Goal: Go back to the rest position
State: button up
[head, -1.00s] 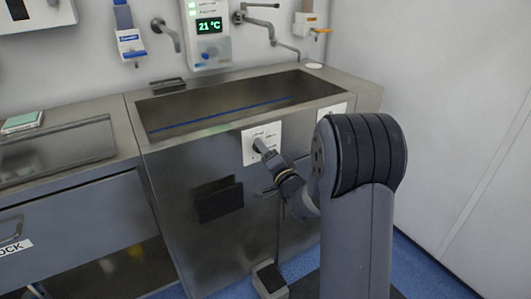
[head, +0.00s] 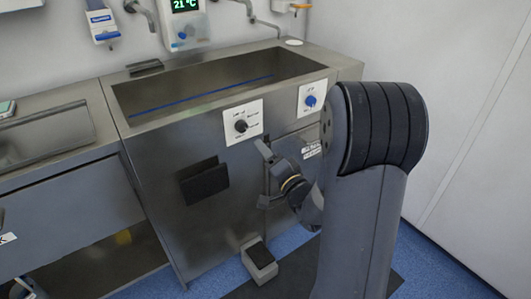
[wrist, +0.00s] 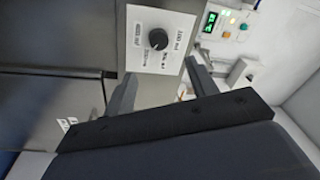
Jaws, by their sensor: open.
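My gripper (head: 266,160) is in front of the steel sink unit, below and to the right of a white plate with a black knob (head: 241,126). In the wrist view my gripper's two fingers (wrist: 160,88) are spread apart with nothing between them. The black knob (wrist: 158,39) shows beyond and above the fingertips there, on its white plate, apart from the fingers. A second plate with a blue knob (head: 310,101) sits further right on the sink front.
The steel sink (head: 215,95) stands against the wall, with a black holder (head: 205,182) on its front. A display panel (wrist: 225,22) is on the wall. Floor at the right is clear.

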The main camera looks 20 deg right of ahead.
aim_at(244, 128)
jog(key=x, duration=1.1)
jog(key=shift+a+f, duration=0.1)
